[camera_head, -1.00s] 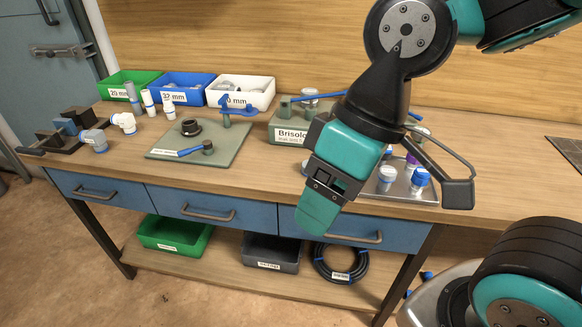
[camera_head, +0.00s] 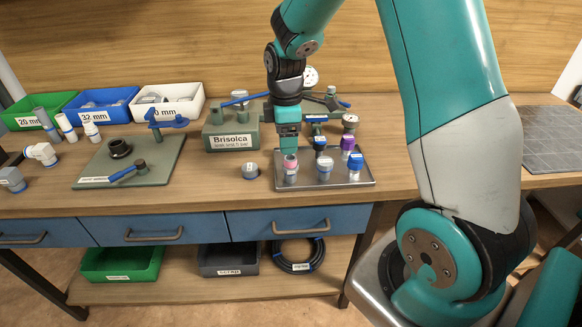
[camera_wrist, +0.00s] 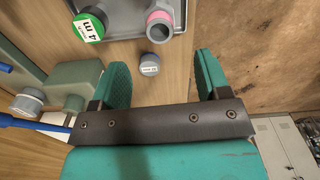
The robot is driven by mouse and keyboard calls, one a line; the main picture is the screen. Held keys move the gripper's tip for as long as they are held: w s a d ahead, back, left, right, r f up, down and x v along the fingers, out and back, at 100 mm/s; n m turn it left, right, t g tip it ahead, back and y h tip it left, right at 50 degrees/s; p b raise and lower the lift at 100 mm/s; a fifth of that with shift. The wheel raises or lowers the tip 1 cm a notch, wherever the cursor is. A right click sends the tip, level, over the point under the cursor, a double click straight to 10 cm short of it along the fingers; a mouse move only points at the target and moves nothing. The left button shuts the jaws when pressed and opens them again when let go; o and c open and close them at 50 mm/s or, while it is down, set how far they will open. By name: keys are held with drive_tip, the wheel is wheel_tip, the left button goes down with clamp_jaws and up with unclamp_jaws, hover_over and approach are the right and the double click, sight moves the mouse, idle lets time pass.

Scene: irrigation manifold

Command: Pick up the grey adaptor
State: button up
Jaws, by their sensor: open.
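A short grey adaptor (camera_head: 250,171) with a pale label stands on the bare bench top, just left of the metal tray. It also shows in the wrist view (camera_wrist: 149,64), in the gap between the two fingers but seemingly farther off than their tips. My gripper (camera_head: 289,145) points down over the tray's back left corner, to the right of the adaptor and behind it. In the wrist view its two teal fingers (camera_wrist: 163,65) are spread wide, with nothing held between them.
The metal tray (camera_head: 335,183) holds several fittings, including a pink-ringed one (camera_head: 290,168) close below my gripper. A green Brisolca block (camera_head: 230,137) stands behind the adaptor. A green board (camera_head: 165,166) with fittings lies left. Bench between board and tray is mostly free.

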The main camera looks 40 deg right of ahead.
sight(291, 169)
wheel_tip(291, 169, down, 5)
drive_tip(key=shift+r, duration=0.1)
drive_tip(key=shift+s+d+f+p, duration=0.1)
drive_tip(key=shift+f+p, duration=0.15)
drive_tip(key=shift+f, duration=0.65)
drive_tip(key=shift+s+d+f+p, duration=0.15)
drive_tip(key=shift+f+p, duration=0.15)
drive_tip(key=shift+f, duration=0.6)
drive_tip(key=shift+s+d+f+p, duration=0.1)
drive_tip(key=shift+f+p, duration=0.15)
drive_tip(key=shift+f, duration=0.65)
drive_tip(key=c, duration=1)
